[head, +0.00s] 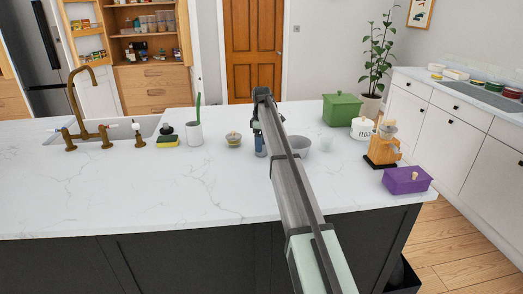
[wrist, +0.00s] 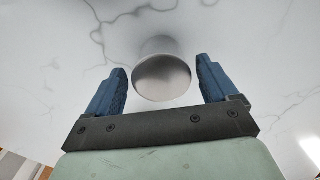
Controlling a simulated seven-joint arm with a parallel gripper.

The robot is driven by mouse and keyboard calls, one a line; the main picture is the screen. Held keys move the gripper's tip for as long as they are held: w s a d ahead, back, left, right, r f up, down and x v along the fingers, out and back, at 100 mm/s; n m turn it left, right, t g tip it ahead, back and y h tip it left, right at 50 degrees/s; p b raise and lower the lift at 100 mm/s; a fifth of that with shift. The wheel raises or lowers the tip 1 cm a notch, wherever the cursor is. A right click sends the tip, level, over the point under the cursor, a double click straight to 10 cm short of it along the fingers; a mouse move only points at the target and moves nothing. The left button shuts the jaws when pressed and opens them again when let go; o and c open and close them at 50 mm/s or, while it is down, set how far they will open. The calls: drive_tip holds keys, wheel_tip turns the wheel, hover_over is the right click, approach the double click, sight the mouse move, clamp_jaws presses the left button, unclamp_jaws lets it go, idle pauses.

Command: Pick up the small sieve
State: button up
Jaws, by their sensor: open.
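My gripper (head: 261,150) points down over the white marble island, its blue fingers apart. In the wrist view my gripper (wrist: 162,74) is open, with a smooth round grey metallic thing (wrist: 162,80) showing between the fingers and no visible contact. This may be the small sieve, but no mesh or handle can be made out. In the head view my arm hides part of the counter there, and a grey bowl (head: 301,146) shows just right of the arm. I cannot tell whether it is the same thing.
A small yellowish bowl (head: 233,138) stands left of my gripper. A white cup with a green brush (head: 195,133), a sponge (head: 168,140) and the sink are farther left. A green box (head: 341,110), wooden grinder (head: 383,148) and purple box (head: 406,181) stand right. The front counter (head: 150,200) is clear.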

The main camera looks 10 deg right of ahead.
drive_tip(key=shift+f, duration=1.45)
drive_tip(key=shift+c, duration=0.4)
drive_tip(key=c, duration=1)
